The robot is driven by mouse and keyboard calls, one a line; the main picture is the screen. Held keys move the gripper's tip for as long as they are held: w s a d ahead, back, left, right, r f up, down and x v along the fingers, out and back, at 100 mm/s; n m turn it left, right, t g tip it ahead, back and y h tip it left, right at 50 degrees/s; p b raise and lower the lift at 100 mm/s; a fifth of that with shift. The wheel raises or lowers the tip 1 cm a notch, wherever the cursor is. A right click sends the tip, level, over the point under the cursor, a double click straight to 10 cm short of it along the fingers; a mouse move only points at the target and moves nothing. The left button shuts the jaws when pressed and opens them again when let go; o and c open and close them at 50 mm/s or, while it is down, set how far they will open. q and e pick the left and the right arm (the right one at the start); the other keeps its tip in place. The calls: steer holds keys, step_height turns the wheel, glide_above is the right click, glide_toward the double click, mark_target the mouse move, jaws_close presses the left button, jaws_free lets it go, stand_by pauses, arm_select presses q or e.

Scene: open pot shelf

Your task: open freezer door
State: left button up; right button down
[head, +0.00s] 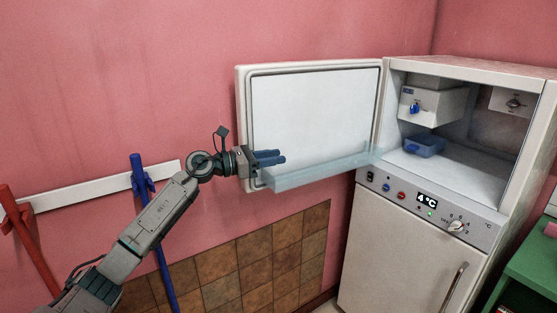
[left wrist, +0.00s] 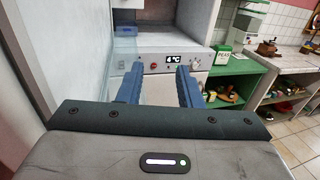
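The freezer door (head: 315,105) is the upper door of the white fridge unit. It stands wide open, swung out to the left near the pink wall, with a clear shelf (head: 325,168) along its lower inside edge. The freezer compartment (head: 455,165) is exposed and holds a blue tray (head: 424,146). My left gripper (head: 282,158) is in front of the door's inner face near the shelf's outer end. Its blue fingers are apart with nothing between them in the left wrist view (left wrist: 160,88). Whether it touches the door or shelf is unclear. My right gripper is not in view.
The closed lower door (head: 400,245) sits under a control panel (head: 428,205) with a lit display. A green shelf unit (head: 535,260) stands at the right. Red (head: 30,240) and blue (head: 150,220) poles hang on a white wall rail at the left.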

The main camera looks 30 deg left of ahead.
arm_select(q)
steer(key=b+v, duration=0.8)
steer(key=v, duration=0.1)
steer(key=shift+s, duration=0.1)
stand_by(0.3)
